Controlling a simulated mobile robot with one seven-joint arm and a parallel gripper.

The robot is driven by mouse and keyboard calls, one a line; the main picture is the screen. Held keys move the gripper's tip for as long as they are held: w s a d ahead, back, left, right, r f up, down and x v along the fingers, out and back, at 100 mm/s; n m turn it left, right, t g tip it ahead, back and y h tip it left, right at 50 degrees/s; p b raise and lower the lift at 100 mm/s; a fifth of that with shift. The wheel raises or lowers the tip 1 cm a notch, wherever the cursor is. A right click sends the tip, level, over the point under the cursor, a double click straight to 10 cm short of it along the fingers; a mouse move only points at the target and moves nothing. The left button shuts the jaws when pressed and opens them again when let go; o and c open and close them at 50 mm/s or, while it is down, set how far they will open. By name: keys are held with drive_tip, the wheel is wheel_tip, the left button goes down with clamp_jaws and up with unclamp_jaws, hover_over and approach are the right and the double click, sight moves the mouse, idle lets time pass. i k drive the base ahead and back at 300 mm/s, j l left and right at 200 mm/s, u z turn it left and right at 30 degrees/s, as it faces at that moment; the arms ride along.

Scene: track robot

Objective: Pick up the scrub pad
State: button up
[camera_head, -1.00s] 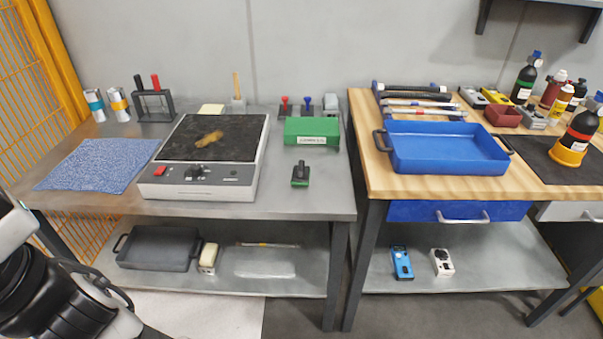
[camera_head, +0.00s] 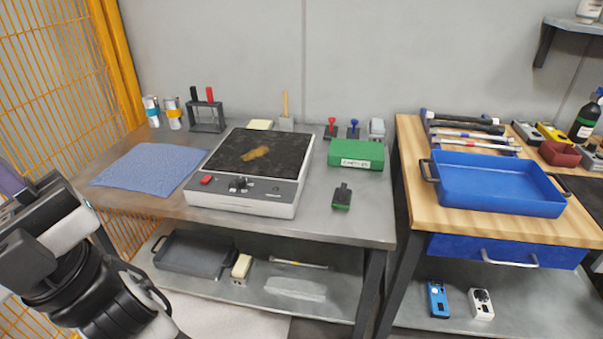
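I cannot tell for sure which thing is the scrub pad. A pale block with a dark layer (camera_head: 241,266) lies on the lower shelf, right of the dark tray. A flat pale yellow pad (camera_head: 260,124) lies at the back of the upper table, behind the hot plate. A green-based block with a black handle (camera_head: 342,197) stands near the table's front, right of the hot plate. My arm is at the lower left, apart from all of these. Dark parts at its end (camera_head: 33,225) may be my gripper; no fingertips can be made out.
The hot plate (camera_head: 240,208) with a brown stain stands mid-table. A blue cloth (camera_head: 150,167) lies left, a green box (camera_head: 356,154) right. The lower shelf holds a dark tray (camera_head: 195,257) and a clear flat item (camera_head: 295,288). A blue tray (camera_head: 498,197) sits on the wooden bench.

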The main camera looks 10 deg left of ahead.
sight(342, 196)
drive_tip(key=i+l, duration=0.8)
drive_tip(key=l, duration=0.15)
drive_tip(key=u, duration=0.05)
